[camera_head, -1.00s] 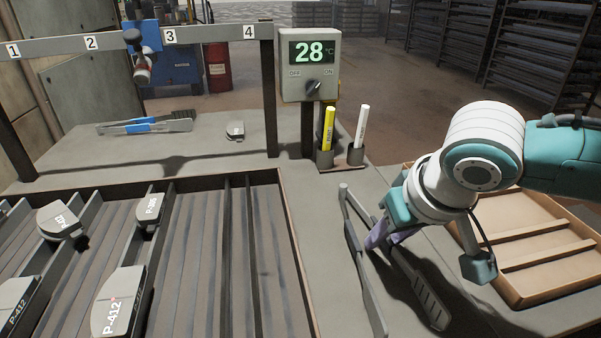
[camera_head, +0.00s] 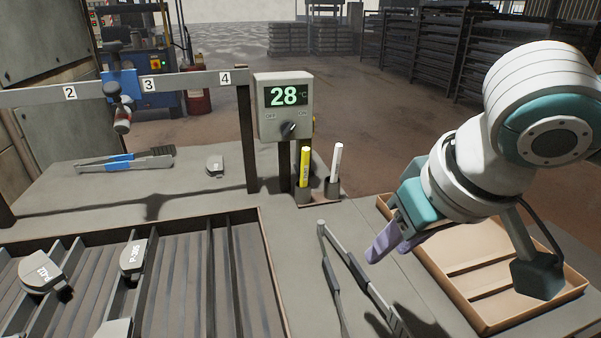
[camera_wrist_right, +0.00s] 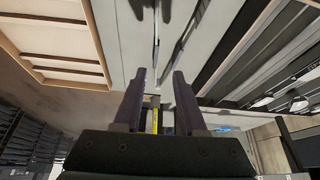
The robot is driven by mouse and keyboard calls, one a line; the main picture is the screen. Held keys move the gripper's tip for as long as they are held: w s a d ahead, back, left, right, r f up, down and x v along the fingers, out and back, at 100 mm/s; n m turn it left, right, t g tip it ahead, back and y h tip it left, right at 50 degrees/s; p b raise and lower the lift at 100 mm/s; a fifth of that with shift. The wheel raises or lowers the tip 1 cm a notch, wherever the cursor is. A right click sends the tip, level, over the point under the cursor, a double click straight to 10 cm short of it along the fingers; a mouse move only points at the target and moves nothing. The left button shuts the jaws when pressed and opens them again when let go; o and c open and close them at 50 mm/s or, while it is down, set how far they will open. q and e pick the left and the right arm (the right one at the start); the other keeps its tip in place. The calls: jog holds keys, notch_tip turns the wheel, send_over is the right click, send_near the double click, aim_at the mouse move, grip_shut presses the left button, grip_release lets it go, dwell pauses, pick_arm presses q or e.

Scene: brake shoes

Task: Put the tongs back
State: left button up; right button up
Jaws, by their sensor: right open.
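A pair of dark grey tongs (camera_head: 331,273) lies spread on the grey table, right of the slotted tray. Its hinge end points towards the marker holder, and its near ends run to the lower picture edge. My right gripper (camera_head: 385,246) is open and empty, above and just right of the tongs. In the right wrist view the two fingers (camera_wrist_right: 158,88) stand apart with nothing between them, and the tongs' arms (camera_wrist_right: 156,42) show beyond. A second pair of tongs with blue parts (camera_head: 125,159) lies on the table at the back left. My left gripper is not in view.
A wooden tray (camera_head: 447,280) stands at the right under my arm. A marker holder (camera_head: 318,192) and a 28 °C display box (camera_head: 285,107) stand behind the tongs. A numbered rail (camera_head: 190,82) crosses the left. The slotted tray (camera_head: 262,235) holds brake shoes.

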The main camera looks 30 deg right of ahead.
jog(key=s+a+f+n+y, duration=0.2)
jog(key=s+a+n, duration=0.1)
jog(key=s+a, duration=0.45)
jog(key=s+g+h, duration=0.1)
jog(key=s, duration=0.6)
jog(key=shift+d+f+n+g, duration=0.3)
jog(key=shift+d+f+n, duration=0.05)
jog(key=shift+f+n, duration=0.05)
